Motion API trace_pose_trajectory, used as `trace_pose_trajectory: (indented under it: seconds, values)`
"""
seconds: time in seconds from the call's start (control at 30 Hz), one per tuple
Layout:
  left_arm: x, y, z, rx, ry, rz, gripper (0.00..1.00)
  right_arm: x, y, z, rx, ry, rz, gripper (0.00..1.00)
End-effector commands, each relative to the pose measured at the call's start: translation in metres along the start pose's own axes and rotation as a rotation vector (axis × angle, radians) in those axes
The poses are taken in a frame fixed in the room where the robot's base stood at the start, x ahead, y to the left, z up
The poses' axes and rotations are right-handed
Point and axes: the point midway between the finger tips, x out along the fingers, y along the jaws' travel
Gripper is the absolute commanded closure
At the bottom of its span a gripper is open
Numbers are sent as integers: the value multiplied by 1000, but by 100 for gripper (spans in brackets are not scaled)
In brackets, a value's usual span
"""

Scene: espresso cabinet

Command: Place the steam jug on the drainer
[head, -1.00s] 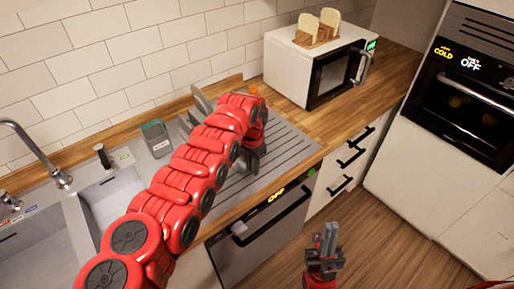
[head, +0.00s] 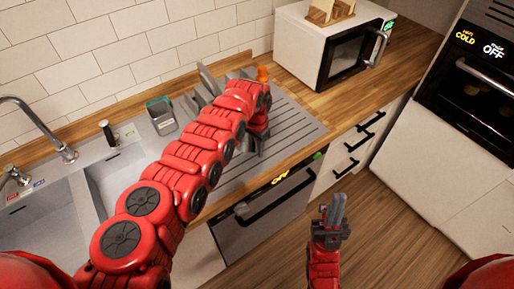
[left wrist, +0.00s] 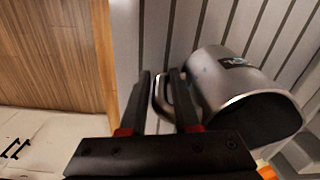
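The steam jug (left wrist: 228,78) is a metal jug with a dark open mouth, in the left wrist view over the grooved grey drainer (left wrist: 215,20). I cannot tell whether it touches the drainer. Its handle (left wrist: 159,100) lies between the two dark fingers of my left gripper (left wrist: 162,98), which stand apart with visible gaps beside the handle. In the head view the drainer (head: 290,130) lies right of the sink, and my left arm hides the jug and most of the left gripper (head: 256,145). My right gripper (head: 334,212) points up over the floor, empty, its fingers close together.
Grey upright pieces (head: 208,82) and an orange item (head: 262,73) stand behind my left arm. A microwave (head: 335,50) with toast in a rack stands at the back right. The sink (head: 110,180), tap (head: 60,140) and a small grey container (head: 161,115) are left. The drainer's right part is clear.

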Motion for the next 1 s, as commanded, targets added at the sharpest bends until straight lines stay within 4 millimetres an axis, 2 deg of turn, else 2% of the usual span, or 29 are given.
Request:
trace_pose_trajectory:
  seconds: [0.03, 0.1, 0.33, 0.43, 0.47, 0.63, 0.9, 1.0]
  values:
    - [-1, 0, 0, 0, 0, 0, 59, 0, 0, 0, 0, 0, 0, 100]
    - [-1, 0, 0, 0, 0, 0, 50, 0, 0, 0, 0, 0, 0, 100]
    - [-2, 0, 0, 0, 0, 0, 50, 1, 0, 0, 0, 0, 0, 100]
    - [-8, 0, 0, 0, 0, 0, 50, 8, 0, -1, 0, 0, 0, 100]
    - [-8, -1, 0, -1, 1, 0, 50, 4, 0, -1, 0, 0, 0, 100]
    - [-35, -3, 0, -1, 3, -3, 50, 1, 0, 0, 0, 0, 0, 100]
    - [-93, -1, -2, 0, 6, -5, 50, -22, -1, 4, 0, 0, 0, 100]
    - [-109, -1, -2, -1, 5, -4, 50, -27, -1, 5, 0, 0, 0, 100]
